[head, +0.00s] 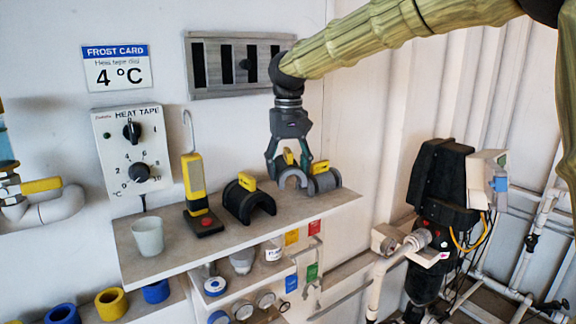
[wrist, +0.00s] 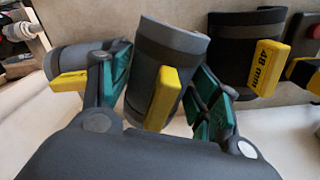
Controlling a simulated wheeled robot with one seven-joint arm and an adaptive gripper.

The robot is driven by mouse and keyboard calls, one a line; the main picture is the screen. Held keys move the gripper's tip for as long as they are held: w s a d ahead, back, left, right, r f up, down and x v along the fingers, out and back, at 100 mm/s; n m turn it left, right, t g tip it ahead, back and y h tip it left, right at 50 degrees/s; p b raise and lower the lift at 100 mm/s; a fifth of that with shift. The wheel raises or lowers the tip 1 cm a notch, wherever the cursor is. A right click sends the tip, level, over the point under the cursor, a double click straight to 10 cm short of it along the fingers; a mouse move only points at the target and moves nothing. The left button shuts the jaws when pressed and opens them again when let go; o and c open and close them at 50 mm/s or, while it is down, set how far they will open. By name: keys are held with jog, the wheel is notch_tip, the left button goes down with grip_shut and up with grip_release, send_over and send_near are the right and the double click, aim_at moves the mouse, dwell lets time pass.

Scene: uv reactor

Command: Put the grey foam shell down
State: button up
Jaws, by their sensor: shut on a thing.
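The grey foam shell (head: 292,178) is an arched half-sleeve with a yellow tab. My gripper (head: 289,170) is shut on it from above, one finger on each side, over the shelf (head: 160,258). The held shell fills the middle of the wrist view (wrist: 180,42), between the green finger pads. I cannot tell whether its lower edge touches the shelf. A second grey shell (head: 326,182) with a yellow tab sits close on its right at the shelf's end. A black shell (head: 262,203), its yellow tab marked 48 mm in the wrist view (wrist: 262,68), stands to the left.
On the shelf are a yellow hand lamp (head: 193,176) on a dark base and a white cup (head: 148,237). A heat tape dial box (head: 128,150) and slotted vent (head: 218,68) are on the wall. Bare shelf shows along the front edge. Black equipment (head: 440,185) stands right.

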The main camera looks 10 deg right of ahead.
aim_at(289, 150)
jog(key=shift+f, duration=0.55)
jog(key=o, duration=1)
notch_tip(289, 150, up, 12)
jog(key=b, duration=0.3)
jog(key=shift+b, duration=0.4)
jog(key=shift+r, duration=0.65)
